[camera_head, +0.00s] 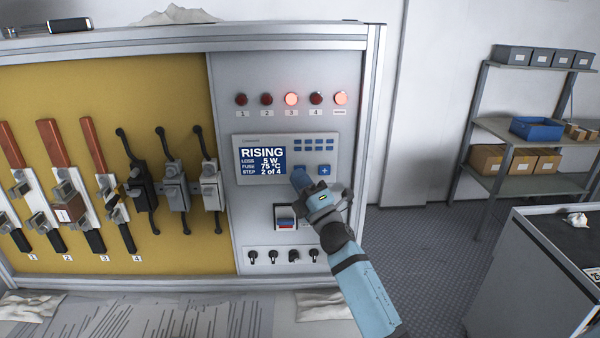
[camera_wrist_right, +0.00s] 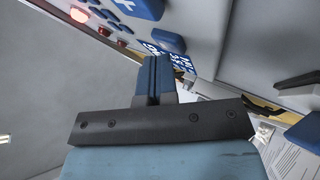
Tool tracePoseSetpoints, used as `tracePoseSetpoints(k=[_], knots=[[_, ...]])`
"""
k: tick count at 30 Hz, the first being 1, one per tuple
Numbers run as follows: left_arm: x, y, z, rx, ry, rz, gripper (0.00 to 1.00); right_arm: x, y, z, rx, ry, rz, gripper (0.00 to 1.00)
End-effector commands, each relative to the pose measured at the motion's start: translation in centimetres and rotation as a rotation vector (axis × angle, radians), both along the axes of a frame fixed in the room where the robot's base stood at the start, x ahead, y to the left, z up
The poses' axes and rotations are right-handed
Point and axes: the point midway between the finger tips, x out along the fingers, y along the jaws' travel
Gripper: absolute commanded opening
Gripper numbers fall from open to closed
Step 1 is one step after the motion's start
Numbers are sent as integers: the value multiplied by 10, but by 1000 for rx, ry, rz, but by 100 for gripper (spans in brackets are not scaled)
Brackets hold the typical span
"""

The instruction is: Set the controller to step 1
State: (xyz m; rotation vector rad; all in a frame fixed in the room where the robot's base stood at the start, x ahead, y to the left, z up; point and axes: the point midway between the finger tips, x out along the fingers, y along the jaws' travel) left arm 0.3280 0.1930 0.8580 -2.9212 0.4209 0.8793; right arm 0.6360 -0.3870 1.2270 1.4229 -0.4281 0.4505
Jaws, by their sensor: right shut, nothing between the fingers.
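The controller (camera_head: 243,141) is a panel on the grey right part of the cabinet. Its blue display (camera_head: 261,161) reads RISING, loss 5 W, fuse 75 °C, step 2 of 4. A blue plus button (camera_head: 324,170) sits to the right of the display. My right gripper (camera_head: 298,174) is shut and empty, its tips at the blue button left of the plus, which they largely cover. In the wrist view that button (camera_wrist_right: 168,40) shows just beyond the fingertips, and the plus button (camera_wrist_right: 140,8) lies up and left. I cannot tell whether the tips touch. My left gripper is out of view.
Round red lamps (camera_head: 291,99) sit above the controller; the third and rightmost glow. A rocker switch (camera_head: 286,217) and several small black knobs (camera_head: 293,256) are below. Fuse holders and lever switches (camera_head: 178,190) fill the yellow board. A grey cabinet (camera_head: 540,270) stands at right.

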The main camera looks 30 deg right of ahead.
Motion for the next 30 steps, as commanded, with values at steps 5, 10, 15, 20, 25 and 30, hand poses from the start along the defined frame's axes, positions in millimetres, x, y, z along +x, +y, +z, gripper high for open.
tracePoseSetpoints(k=[5, 10, 15, 20, 25, 30], knots=[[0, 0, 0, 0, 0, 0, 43, 1, -1, 0, 0, 0, 0, 0], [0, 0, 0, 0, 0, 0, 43, 1, -1, 0, 0, 0, 0, 0], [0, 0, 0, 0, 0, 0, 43, -3, 2, 0, 0, 0, 0, 0], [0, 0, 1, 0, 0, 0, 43, -10, 6, 0, 0, 0, 0, 0], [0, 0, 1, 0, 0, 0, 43, -14, 8, 0, 0, 0, 0, 0], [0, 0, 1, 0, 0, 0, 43, -13, 8, 0, 0, 0, 0, 0]])
